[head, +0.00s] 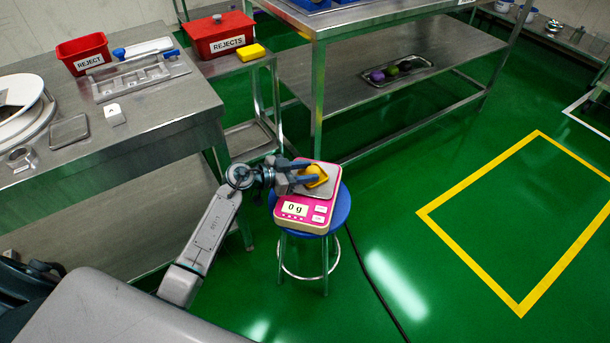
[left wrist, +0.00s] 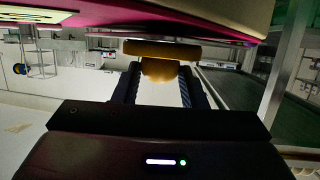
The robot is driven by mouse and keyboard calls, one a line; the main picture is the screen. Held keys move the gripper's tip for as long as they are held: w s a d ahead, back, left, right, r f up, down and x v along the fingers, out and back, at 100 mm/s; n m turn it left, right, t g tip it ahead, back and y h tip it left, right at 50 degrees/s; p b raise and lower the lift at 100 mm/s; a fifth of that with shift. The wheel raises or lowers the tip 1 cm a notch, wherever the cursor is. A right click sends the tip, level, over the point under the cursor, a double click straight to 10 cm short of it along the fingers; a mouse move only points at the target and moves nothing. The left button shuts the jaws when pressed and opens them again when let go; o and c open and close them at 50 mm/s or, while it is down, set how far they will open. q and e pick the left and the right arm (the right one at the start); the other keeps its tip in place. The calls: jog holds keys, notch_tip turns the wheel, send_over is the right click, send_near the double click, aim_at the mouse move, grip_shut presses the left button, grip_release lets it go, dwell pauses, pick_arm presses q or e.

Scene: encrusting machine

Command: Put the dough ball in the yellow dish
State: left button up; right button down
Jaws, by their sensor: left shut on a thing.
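The yellow dish (head: 321,181) is at the pink scale (head: 308,213), over its grey plate. It shows as a yellow band in the left wrist view (left wrist: 162,49). My left gripper (head: 314,173) is over the scale, its fingers shut on the dough ball (left wrist: 159,70). The ball is between the fingers and right against the dish in the wrist view. I cannot tell whether it rests in the dish. The fingers partly hide ball and dish in the head view. The scale reads 0 g. My right gripper is not in view.
The scale stands on a blue stool (head: 341,208). A steel shelf (head: 375,100) stands behind. Green floor is clear at the right, with a cable near the stool.

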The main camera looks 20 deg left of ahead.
pick_arm(q)
jog(key=shift+f, duration=0.2)
jog(key=o, duration=1)
jog(key=shift+f, duration=0.1)
